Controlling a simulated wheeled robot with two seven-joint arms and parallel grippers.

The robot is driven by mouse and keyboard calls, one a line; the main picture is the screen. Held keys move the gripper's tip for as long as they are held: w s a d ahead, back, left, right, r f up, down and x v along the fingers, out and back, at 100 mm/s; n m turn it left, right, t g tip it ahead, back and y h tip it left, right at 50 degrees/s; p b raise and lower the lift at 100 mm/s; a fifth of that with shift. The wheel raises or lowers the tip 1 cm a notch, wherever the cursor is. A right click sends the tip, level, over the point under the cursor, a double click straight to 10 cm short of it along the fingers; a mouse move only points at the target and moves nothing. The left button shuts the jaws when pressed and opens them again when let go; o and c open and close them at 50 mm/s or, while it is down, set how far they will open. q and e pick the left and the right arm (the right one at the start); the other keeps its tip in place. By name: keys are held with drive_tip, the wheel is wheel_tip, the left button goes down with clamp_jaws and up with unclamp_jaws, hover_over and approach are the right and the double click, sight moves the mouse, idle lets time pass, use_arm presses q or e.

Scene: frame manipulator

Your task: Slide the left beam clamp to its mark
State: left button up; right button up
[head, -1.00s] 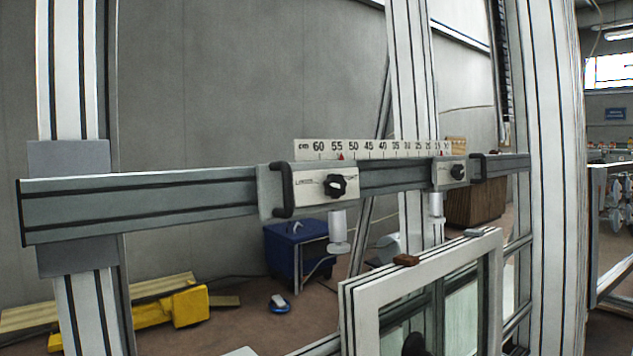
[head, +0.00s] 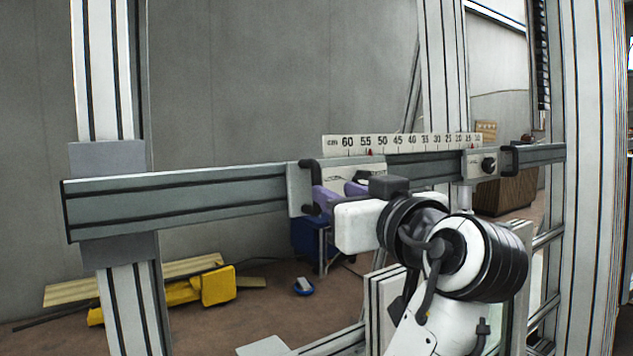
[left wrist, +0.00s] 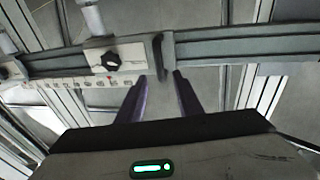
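The clamp also shows in the left wrist view (left wrist: 128,53). A centimetre scale (head: 400,145) runs above the beam, with a red triangular mark (head: 370,152) near 55, above the clamp's knob area. My left gripper (head: 335,193) is in front of the clamp, partly hiding it. In the left wrist view its purple fingers (left wrist: 162,82) are apart, with the black handle between or just beyond their tips; contact is unclear. My right gripper is out of view.
A second clamp (head: 480,163) sits further right on the beam. A pale upright post (head: 105,80) crosses the beam at left. A white-framed window (head: 515,240) stands below, partly behind my arm. The beam left of the left clamp is clear.

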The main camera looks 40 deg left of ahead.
use_arm(q)
drive_tip(key=p+x, duration=0.2)
drive_tip(key=x, duration=0.6)
drive_tip(key=shift+w+a, duration=0.2)
drive_tip(key=shift+a, duration=0.05)
drive_tip(key=shift+w+a, duration=0.3)
drive_tip(key=shift+a, duration=0.2)
clamp_jaws()
